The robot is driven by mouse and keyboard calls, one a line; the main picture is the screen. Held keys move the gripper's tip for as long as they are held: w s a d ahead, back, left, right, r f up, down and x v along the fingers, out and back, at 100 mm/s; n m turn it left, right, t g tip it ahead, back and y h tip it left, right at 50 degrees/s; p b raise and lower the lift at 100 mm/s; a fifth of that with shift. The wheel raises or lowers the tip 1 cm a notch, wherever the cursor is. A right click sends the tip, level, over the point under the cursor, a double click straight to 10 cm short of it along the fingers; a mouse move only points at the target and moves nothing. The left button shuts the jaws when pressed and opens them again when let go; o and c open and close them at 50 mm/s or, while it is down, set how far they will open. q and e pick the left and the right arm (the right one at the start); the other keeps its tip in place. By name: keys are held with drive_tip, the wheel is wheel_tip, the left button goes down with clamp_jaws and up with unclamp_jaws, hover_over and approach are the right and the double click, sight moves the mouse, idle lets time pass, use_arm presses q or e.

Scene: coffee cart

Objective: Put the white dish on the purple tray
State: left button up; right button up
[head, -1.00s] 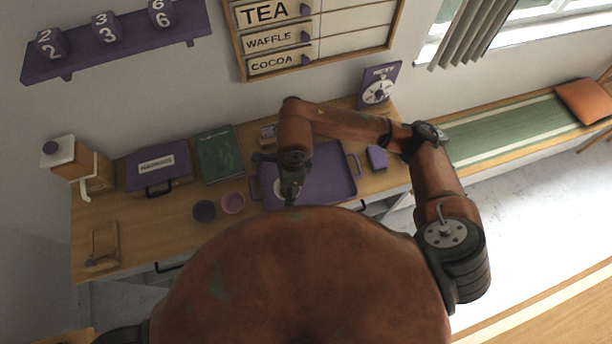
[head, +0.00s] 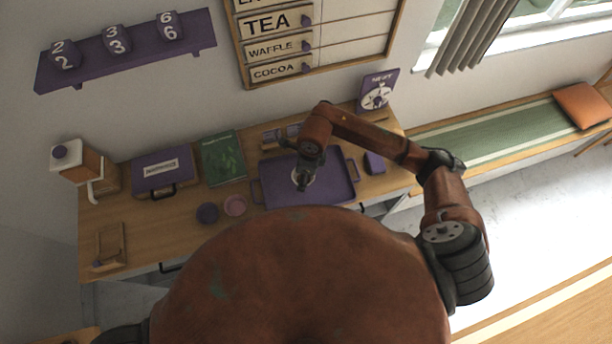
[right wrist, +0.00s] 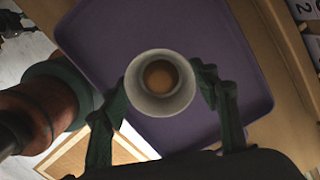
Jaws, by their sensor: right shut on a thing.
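The white dish (right wrist: 159,104) is a small round bowl with a brown-orange centre inside. In the right wrist view it sits between the two fingers of my right gripper (right wrist: 160,92), which is shut on it. The purple tray (right wrist: 100,28) lies behind the dish in that view. In the head view the tray (head: 338,190) is on the wooden counter, and my right gripper (head: 303,182) is over it with the dish mostly hidden below. I cannot tell whether the dish touches the tray. My left gripper is not in view.
A green book (head: 222,158), a purple case (head: 163,172) and a drink dispenser (head: 86,168) stand further left. A small purple box (head: 374,163) is right of the tray. The tray's right part is clear.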

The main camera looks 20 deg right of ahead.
drive_tip(key=shift+w+d+f, duration=0.3)
drive_tip(key=shift+d+f, duration=0.05)
drive_tip(key=shift+f, duration=0.2)
drive_tip(key=f, duration=0.2)
drive_tip(key=f+p, duration=0.1)
drive_tip(key=shift+w+d, duration=0.2)
drive_tip(key=shift+d, duration=0.05)
drive_tip(key=shift+f, duration=0.5)
drive_tip(key=shift+f, duration=0.1)
drive_tip(key=o, duration=1.2)
drive_tip(key=shift+c, duration=0.2)
